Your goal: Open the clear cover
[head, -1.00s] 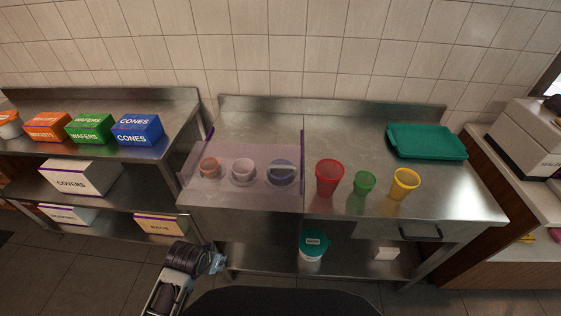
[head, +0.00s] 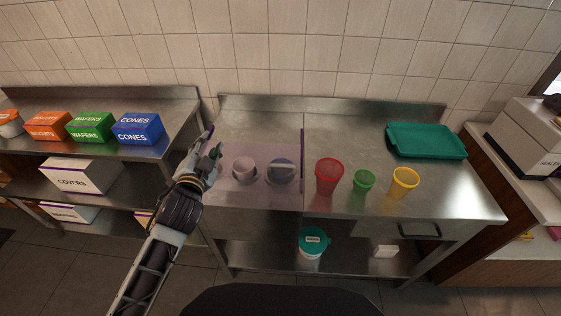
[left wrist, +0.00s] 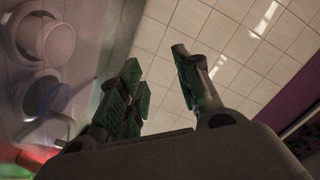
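The clear cover (head: 270,152) is a see-through box with purple edging on the left part of the steel counter, over several round containers. A pale cup (head: 243,166) and a container with a light handle (head: 281,171) show through it. My left gripper (head: 214,152) is raised at the cover's left side and hides the leftmost container; I cannot tell whether it touches the cover. In the left wrist view its two fingers (left wrist: 158,85) are spread apart with nothing between them, facing the tiled wall. My right gripper is not in view.
Red (head: 329,176), green (head: 363,181) and yellow (head: 404,183) cups stand right of the cover. A green tray (head: 427,141) lies at the back right. Boxes, including a blue one (head: 137,129), stand on the left shelf. The counter between cups and tray is clear.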

